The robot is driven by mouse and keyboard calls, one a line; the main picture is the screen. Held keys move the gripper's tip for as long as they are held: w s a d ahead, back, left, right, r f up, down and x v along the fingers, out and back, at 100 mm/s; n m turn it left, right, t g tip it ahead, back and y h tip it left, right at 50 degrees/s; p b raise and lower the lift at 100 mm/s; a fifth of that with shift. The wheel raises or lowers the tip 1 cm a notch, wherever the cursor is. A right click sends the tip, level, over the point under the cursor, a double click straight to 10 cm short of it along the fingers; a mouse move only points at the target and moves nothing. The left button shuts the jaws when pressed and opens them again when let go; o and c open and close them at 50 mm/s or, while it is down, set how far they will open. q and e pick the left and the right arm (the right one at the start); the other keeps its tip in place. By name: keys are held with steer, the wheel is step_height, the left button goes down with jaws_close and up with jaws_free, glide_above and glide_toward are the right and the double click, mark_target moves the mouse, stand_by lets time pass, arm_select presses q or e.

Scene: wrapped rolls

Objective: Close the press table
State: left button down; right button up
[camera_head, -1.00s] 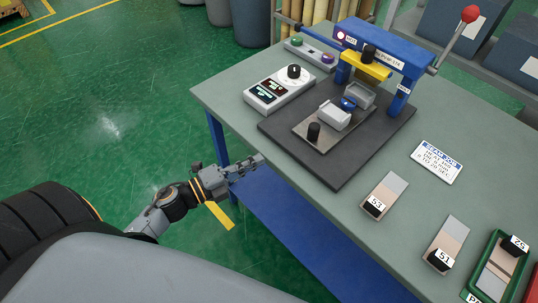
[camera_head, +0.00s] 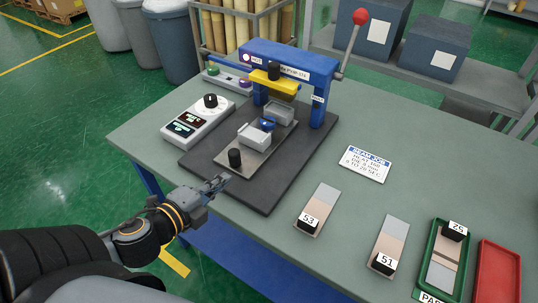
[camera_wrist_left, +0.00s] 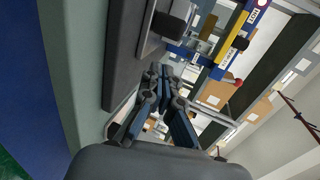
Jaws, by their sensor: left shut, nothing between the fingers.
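The press (camera_head: 285,62) has a blue frame, a yellow head bar and a lever with a red knob at its right. Its sliding table (camera_head: 258,148) is a grey metal plate with a black knob (camera_head: 235,158) at the front end and pale blocks on top. The plate sticks out forward of the frame over a dark mat. My left gripper (camera_head: 217,182) is shut and empty, just in front of the black knob and close to the mat's front edge. In the left wrist view the fingers (camera_wrist_left: 160,75) point toward the plate and its knob (camera_wrist_left: 168,26). My right gripper is out of view.
A control box with a dial (camera_head: 198,120) stands left of the press. A sign (camera_head: 365,164), sample strips (camera_head: 317,209), a green tray (camera_head: 433,250) and a red tray (camera_head: 497,272) lie to the right. Bins (camera_head: 172,45) stand behind on the floor.

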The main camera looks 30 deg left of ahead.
mark_target(261, 150)
arm_select(q)
steer(key=shift+w+f, duration=0.1)
steer(key=shift+w, duration=0.25)
steer(key=x, duration=0.3)
steer(key=shift+a, duration=0.15)
steer(key=shift+r+p+x, duration=0.15)
steer(key=shift+p+x, duration=0.1)
steer(key=shift+x, duration=1.35)
steer(key=shift+r+p+x, duration=0.15)
steer(key=shift+p+x, duration=0.1)
steer(key=shift+x, duration=1.4)
steer(key=shift+r+p+x, duration=0.2)
steer(key=shift+p+x, duration=0.05)
steer(key=shift+x, duration=1.35)
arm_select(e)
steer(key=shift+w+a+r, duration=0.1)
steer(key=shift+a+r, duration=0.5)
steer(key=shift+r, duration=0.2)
arm_select(q)
steer(key=shift+w, duration=0.15)
